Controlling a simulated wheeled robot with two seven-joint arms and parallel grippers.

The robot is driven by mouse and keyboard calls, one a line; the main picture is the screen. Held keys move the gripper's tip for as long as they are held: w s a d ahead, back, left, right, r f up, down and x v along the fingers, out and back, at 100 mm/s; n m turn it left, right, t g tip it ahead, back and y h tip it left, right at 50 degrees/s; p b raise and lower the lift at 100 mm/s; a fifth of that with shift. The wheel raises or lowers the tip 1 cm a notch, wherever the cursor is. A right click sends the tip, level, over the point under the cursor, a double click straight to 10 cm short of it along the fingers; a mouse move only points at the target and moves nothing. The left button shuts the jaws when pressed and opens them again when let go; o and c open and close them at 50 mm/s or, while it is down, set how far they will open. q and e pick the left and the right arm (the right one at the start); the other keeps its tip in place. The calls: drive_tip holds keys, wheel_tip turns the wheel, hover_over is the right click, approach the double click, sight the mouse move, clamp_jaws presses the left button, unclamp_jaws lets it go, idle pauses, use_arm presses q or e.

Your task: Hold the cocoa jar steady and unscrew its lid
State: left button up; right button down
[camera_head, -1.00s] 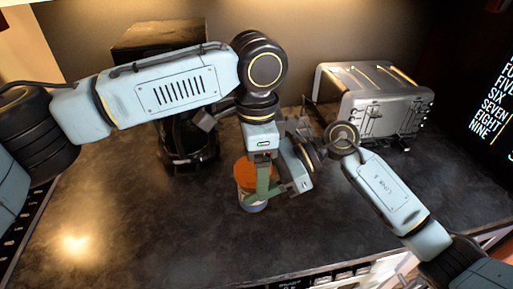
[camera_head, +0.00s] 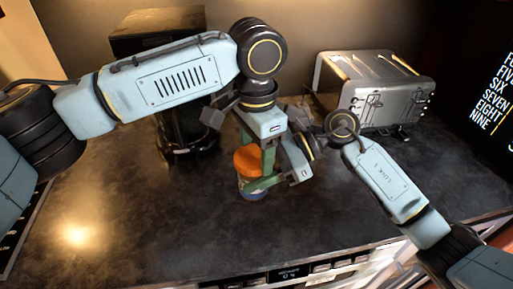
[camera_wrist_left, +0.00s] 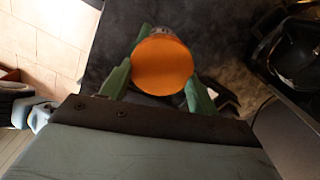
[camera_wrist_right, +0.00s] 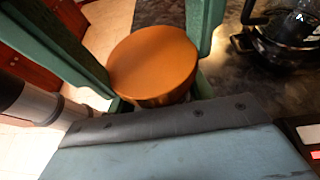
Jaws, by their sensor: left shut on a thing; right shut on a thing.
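The cocoa jar (camera_head: 243,185) stands upright on the dark counter, with a blue band low on its side. Its orange lid (camera_head: 247,160) sits on top and also shows in the left wrist view (camera_wrist_left: 162,65) and right wrist view (camera_wrist_right: 153,62). My left gripper (camera_head: 255,161) comes from above, shut on the lid, with green fingers on opposite sides of it. My right gripper (camera_head: 256,183) comes from the right, lower down, shut on the jar body. Its fingers cover part of the jar, and the far-side contacts are hidden.
A silver toaster (camera_head: 385,95) stands behind on the right. A dark coffee machine (camera_head: 160,22) with a glass carafe (camera_wrist_right: 290,28) stands behind on the left, partly behind my left arm. The counter (camera_head: 130,215) is clear at the front left.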

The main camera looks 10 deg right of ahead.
use_arm(q)
drive_tip(key=n, duration=0.2)
drive_tip(key=shift+w+a+n, duration=0.1)
drive_tip(key=shift+n, duration=0.3)
drive_tip(key=o, duration=1.1)
drive_tip(key=shift+r, duration=0.15)
wheel_tip(320, 180, up, 4)
drive_tip(key=shift+r, duration=0.2)
drive_tip(key=shift+s+a+r+m, duration=0.1)
drive_tip(key=shift+a+r+m, duration=0.05)
drive_tip(key=shift+r+m, duration=0.5)
drive_tip(key=shift+s+a+r+m, duration=0.1)
drive_tip(key=shift+r+m, duration=0.35)
drive_tip(key=shift+r, duration=0.4)
drive_tip(key=shift+f, duration=3.9)
